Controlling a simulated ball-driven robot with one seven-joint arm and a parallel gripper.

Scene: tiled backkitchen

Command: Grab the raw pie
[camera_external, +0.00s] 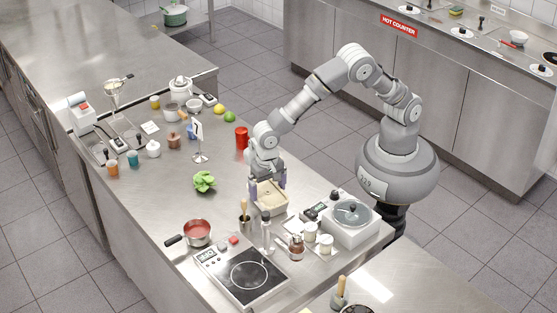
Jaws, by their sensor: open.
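A pale beige, roughly rectangular item (270,198), which looks like the raw pie, lies on the steel counter (222,215) near its right edge. My gripper (268,184) points down over it and is open. One finger shows at the pie's left side and one at its right side. Part of the pie's far side is hidden by my gripper. I cannot tell whether the fingers touch it.
A white appliance with a round lid (352,214) is to the right. A green lettuce (204,181) lies left, and a red can (242,138) stands behind.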

